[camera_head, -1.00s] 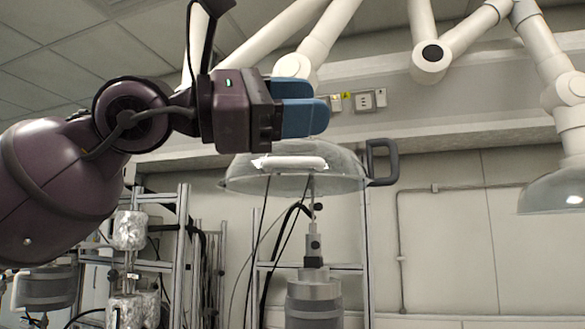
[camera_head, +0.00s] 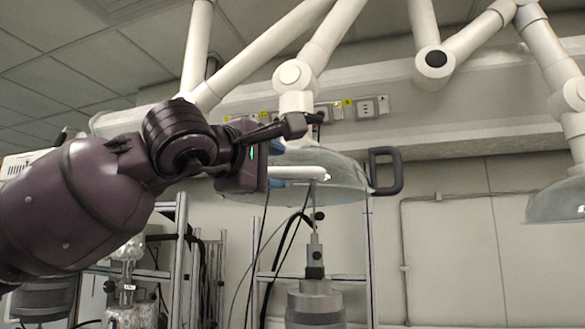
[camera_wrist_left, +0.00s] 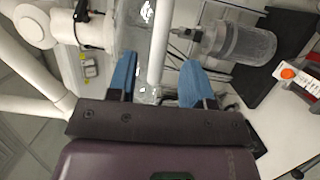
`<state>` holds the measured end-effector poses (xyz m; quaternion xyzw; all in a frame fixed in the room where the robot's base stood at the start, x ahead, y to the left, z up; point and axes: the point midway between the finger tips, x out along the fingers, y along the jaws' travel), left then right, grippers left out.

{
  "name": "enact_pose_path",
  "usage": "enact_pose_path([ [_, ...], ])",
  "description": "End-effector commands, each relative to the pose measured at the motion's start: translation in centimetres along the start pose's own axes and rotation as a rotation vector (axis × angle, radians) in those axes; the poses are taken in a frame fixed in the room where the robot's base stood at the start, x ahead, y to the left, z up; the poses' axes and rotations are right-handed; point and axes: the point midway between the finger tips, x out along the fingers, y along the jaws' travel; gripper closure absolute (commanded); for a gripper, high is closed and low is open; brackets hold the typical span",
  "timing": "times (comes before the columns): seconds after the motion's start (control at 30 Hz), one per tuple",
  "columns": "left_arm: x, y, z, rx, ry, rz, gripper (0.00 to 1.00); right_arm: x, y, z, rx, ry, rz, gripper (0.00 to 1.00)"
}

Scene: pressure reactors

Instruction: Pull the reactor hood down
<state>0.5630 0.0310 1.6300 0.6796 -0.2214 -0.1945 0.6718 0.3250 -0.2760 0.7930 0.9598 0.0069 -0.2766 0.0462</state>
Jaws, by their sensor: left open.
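The reactor hood (camera_head: 340,182) is a clear dome under a white jointed arm, in the middle of the head view. A white bar (camera_head: 305,172) runs across its near side, and a dark grey loop handle (camera_head: 398,172) sits at its right. My left gripper (camera_head: 279,168) is at the hood's near left side, its blue fingers partly hidden behind its body. In the left wrist view, the open fingers (camera_wrist_left: 158,66) stand on either side of the white bar (camera_wrist_left: 160,40), with gaps visible. My right gripper is out of view.
A metal reactor (camera_head: 315,303) stands below the hood, with cables and a metal frame around it. Another clear hood (camera_head: 556,203) hangs at the far right. White jointed arms (camera_head: 294,75) come down from above.

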Motion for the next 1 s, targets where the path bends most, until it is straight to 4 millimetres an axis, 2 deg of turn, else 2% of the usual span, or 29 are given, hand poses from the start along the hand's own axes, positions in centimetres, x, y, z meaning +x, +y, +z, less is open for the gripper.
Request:
enact_pose_path([
  [0.1, 2.1, 0.2, 0.1, -0.003, -0.002, -0.001, 0.54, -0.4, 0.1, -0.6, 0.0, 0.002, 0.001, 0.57],
  [0.33, 4.9, 0.2, 0.1, -0.002, -0.001, 0.0, 0.54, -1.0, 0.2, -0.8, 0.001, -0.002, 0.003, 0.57],
  [0.5, 5.8, 0.0, 0.0, 0.0, -0.001, 0.0, 0.54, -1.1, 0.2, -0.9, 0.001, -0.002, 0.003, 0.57],
  [0.77, 5.9, 0.0, 0.0, -0.001, -0.001, 0.0, 0.54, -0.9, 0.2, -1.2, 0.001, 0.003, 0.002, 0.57],
  [0.83, 5.9, 0.0, 0.0, -0.001, -0.001, 0.0, 0.6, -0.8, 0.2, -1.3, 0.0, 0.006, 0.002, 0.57],
  [1.0, 5.9, 0.0, 0.0, -0.001, -0.001, 0.0, 0.86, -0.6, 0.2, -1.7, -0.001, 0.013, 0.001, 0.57],
])
